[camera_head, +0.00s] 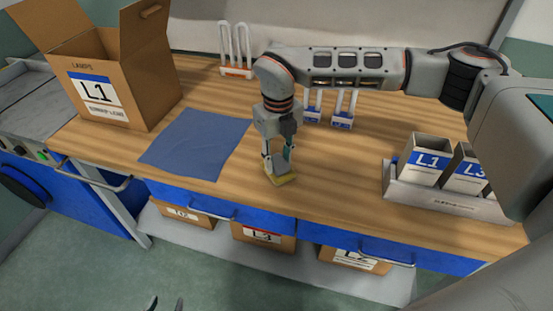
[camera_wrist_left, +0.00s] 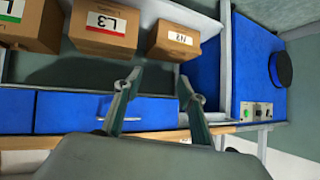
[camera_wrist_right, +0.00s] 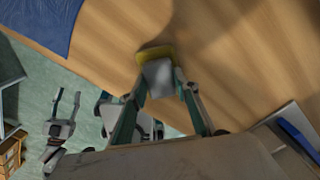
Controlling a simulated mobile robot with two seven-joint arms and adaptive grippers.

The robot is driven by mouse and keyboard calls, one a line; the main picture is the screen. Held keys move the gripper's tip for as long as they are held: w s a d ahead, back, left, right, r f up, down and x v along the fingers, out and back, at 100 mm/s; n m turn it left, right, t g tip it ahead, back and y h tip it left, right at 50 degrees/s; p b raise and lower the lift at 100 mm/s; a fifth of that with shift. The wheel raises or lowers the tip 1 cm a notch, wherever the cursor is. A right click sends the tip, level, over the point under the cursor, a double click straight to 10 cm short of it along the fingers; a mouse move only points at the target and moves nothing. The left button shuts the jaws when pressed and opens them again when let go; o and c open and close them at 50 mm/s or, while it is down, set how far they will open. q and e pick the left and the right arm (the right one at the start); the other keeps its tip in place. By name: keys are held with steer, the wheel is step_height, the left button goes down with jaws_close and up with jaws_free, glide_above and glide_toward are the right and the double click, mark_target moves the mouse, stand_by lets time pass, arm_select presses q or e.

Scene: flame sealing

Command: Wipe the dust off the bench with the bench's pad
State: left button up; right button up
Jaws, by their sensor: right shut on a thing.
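The pad (camera_head: 281,181) has a yellow base and, in the right wrist view, a grey block on top (camera_wrist_right: 158,74). It is at the front middle of the wooden bench (camera_head: 340,190), low at the surface. Whether it presses on the wood I cannot tell. My right gripper (camera_head: 277,165) points down and is shut on the pad's grey block; its fingers also show in the right wrist view (camera_wrist_right: 160,88). My left gripper (camera_head: 166,303) is open and empty in front of the bench, also in the left wrist view (camera_wrist_left: 158,82). I cannot make out dust; dark patches look like shadows.
A blue cloth (camera_head: 195,143) lies left of the pad. An open L1 carton (camera_head: 125,75) stands at the back left. A grey tray (camera_head: 430,196) with labelled boxes is at the right. White lamps (camera_head: 237,70) stand behind. Drawer handles (camera_head: 213,216) stick out in front.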

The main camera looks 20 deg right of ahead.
step_height(320, 180, up, 3)
steer(key=shift+r+p, duration=0.2)
steer(key=shift+p, duration=0.65)
steer(key=shift+a+r, duration=0.1)
steer(key=shift+r, duration=0.3)
step_height(320, 180, up, 2)
steer(key=shift+r+p, duration=0.1)
steer(key=shift+p, duration=0.8)
steer(key=shift+r, duration=0.35)
steer(key=shift+r+p, duration=0.5)
arm_select(q)
steer(key=shift+y, duration=0.3)
steer(key=r, duration=0.1)
steer(key=s+r, duration=0.1)
steer(key=a+r, duration=0.1)
steer(key=shift+s+r, duration=0.25)
steer(key=shift+r, duration=0.15)
steer(key=shift+d, duration=0.1)
